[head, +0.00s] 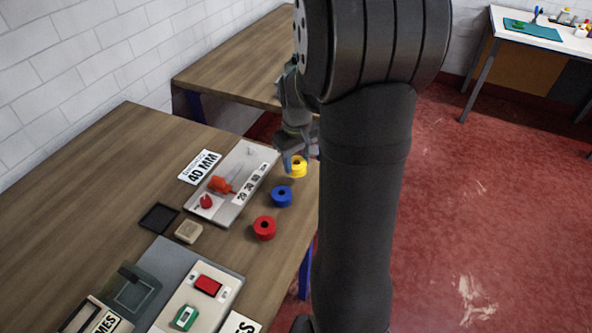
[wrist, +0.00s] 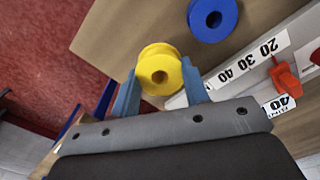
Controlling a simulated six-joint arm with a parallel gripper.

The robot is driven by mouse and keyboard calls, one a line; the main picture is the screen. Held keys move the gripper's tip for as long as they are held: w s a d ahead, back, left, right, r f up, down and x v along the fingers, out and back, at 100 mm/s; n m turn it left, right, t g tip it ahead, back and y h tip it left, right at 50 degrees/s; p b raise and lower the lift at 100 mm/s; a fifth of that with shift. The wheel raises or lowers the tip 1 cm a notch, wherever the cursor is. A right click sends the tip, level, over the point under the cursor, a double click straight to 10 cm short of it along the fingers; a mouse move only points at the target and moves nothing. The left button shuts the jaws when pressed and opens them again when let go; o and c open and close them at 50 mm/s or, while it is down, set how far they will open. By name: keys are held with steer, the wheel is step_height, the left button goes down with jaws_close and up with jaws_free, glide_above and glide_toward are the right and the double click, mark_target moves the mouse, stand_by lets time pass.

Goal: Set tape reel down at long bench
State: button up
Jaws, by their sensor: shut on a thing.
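My gripper (wrist: 160,88) is shut on a yellow tape reel (wrist: 160,58), with one blue finger on each side of it in the wrist view. In the head view the yellow reel (head: 298,168) is at the right edge of the near wooden bench (head: 75,185), and my gripper (head: 296,160) is partly hidden by my arm. Whether the reel touches the bench top or hangs just above it, I cannot tell. A blue reel (head: 281,197) and a red reel (head: 264,229) sit on the bench, in a row with the yellow one.
A grey board (head: 225,208) with a 20-30-40 strip, an orange clamp (head: 220,184) and a red knob (head: 206,202) lies left of the reels. A 40 MM card (head: 199,167) lies beside it. Another wooden bench (head: 235,60) stands behind. A white table (head: 535,38) stands far right.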

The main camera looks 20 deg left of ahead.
steer(key=shift+a+f, duration=0.1)
steer(key=shift+f, duration=1.9)
steer(key=shift+f, duration=0.1)
steer(key=o, duration=1)
step_height(320, 180, up, 12)
steer(key=shift+r, duration=0.1)
steer(key=shift+f, duration=4.15)
